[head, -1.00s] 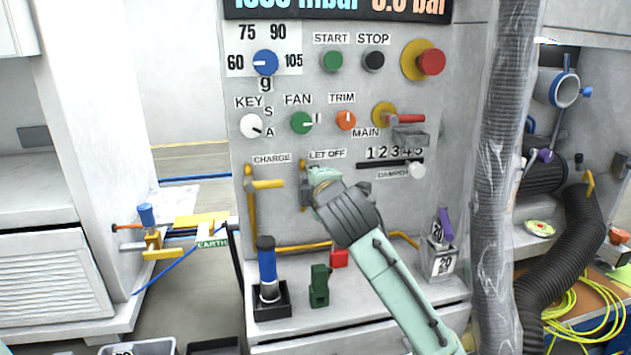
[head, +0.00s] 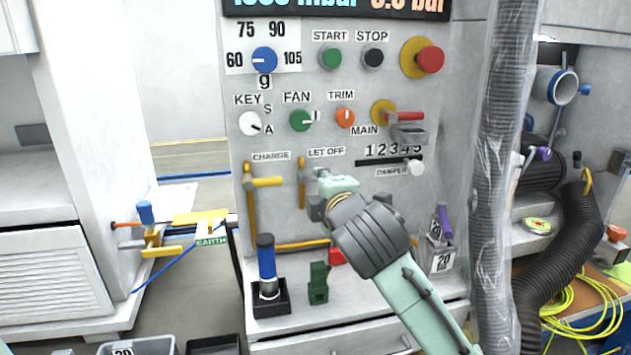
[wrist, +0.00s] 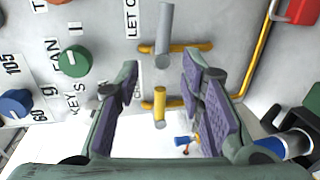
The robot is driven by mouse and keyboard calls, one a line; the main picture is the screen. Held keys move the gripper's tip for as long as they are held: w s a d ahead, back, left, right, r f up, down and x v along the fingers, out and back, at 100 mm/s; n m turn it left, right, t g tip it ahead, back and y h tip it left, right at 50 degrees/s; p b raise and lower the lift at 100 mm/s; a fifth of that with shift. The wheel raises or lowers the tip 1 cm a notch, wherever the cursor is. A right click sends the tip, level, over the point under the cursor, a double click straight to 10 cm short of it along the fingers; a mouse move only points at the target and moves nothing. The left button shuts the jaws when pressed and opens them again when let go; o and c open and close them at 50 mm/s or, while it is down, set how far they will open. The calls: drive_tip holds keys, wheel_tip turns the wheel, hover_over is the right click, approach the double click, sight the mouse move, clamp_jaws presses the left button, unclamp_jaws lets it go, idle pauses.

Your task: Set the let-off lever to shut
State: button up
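The let-off lever has a grey handle (wrist: 165,28) crossing its yellow pipe (wrist: 187,47) in the wrist view. In the head view its yellow valve pipe (head: 302,190) stands below the LET OFF label, and the handle lies rightward, partly hidden by my gripper. My gripper (head: 324,196) is in front of the panel, just right of and below that valve. In the wrist view my gripper (wrist: 157,80) has its two fingers spread with nothing held. The grey handle is beyond the fingertips, apart from them.
The yellow charge lever (head: 266,182) is left of the let-off valve, also lying crosswise. The damper slider knob (head: 416,168) and red main handle (head: 404,118) are to the right. A blue-handled tool (head: 267,262) and green block (head: 318,284) stand on the ledge below.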

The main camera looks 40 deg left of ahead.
drive_tip(key=shift+v, duration=1.65)
drive_tip(key=shift+c, duration=0.2)
